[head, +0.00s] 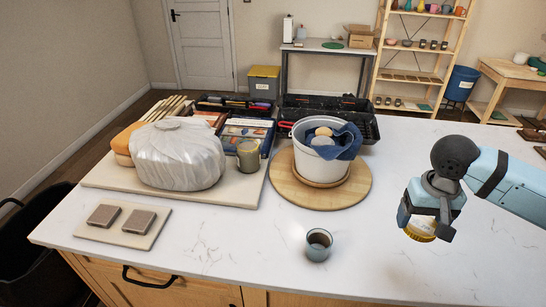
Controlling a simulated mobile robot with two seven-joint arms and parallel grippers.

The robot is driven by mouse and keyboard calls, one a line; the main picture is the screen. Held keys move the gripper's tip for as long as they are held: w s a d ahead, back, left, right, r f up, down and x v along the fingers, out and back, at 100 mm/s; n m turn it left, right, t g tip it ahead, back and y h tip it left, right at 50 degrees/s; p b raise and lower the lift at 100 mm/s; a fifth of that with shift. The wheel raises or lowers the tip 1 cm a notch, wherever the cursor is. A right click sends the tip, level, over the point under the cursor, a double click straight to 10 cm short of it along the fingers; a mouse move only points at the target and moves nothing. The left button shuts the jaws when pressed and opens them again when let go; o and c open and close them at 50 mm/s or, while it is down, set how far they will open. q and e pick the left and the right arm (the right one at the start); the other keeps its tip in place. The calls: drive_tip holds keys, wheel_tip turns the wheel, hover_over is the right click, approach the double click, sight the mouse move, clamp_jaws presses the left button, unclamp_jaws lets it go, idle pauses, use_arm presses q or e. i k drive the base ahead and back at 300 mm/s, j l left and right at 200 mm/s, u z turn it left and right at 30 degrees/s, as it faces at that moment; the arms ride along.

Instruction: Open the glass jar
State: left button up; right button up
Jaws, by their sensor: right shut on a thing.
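My right gripper (428,231) is at the right, over the white countertop, pointing down. It is shut on a round, yellow-rimmed lid (421,230) with a pale face, partly hidden by the fingers. A small grey-blue glass jar (318,244) stands upright on the counter near the front middle. Its top is open and dark contents show inside. The gripper is to the right of this jar and apart from it. My left gripper is not in view.
A white bucket (309,163) with a blue cloth stands on a round wooden board (357,190). A plastic-wrapped lump (177,153) and an olive jar (248,156) are on a pale board at left. Two brown blocks lie on a small board (148,236). The front right counter is clear.

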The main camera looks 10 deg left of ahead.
sight(248, 159)
drive_tip(key=j+u, duration=0.1)
drive_tip(key=j, duration=0.4)
drive_tip(key=i+j+u, duration=0.1)
drive_tip(key=j, duration=0.35)
drive_tip(key=i+j+u, duration=0.15)
drive_tip(key=j, duration=0.35)
drive_tip(key=i+j+u, duration=0.1)
drive_tip(key=j, duration=0.35)
